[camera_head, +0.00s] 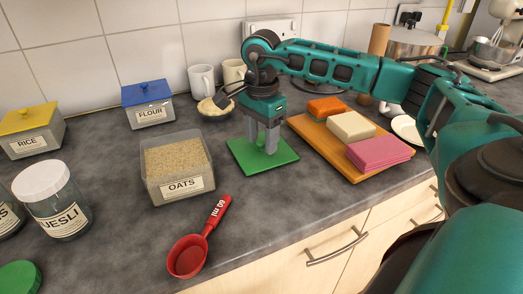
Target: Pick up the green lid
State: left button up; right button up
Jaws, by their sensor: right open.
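A flat square green lid (284,157) lies on the dark worktop, just right of the clear OATS container (178,170). My right gripper (262,145) points straight down over the middle of the lid with its two grey fingers apart. The fingertips are at or just above the lid's surface; I cannot tell whether they touch it. The OATS container is uncovered and full of oats. My left gripper is not in view.
A wooden board (343,151) with coloured blocks is right of the lid. Behind stand white mugs (202,82), a small bowl (214,108) and the FLOUR box (147,106). A red measuring scoop (188,256) lies in front. A round green lid (20,277) is bottom left.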

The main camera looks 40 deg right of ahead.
jog(key=shift+f, duration=0.35)
jog(key=shift+c, duration=0.4)
grip_shut()
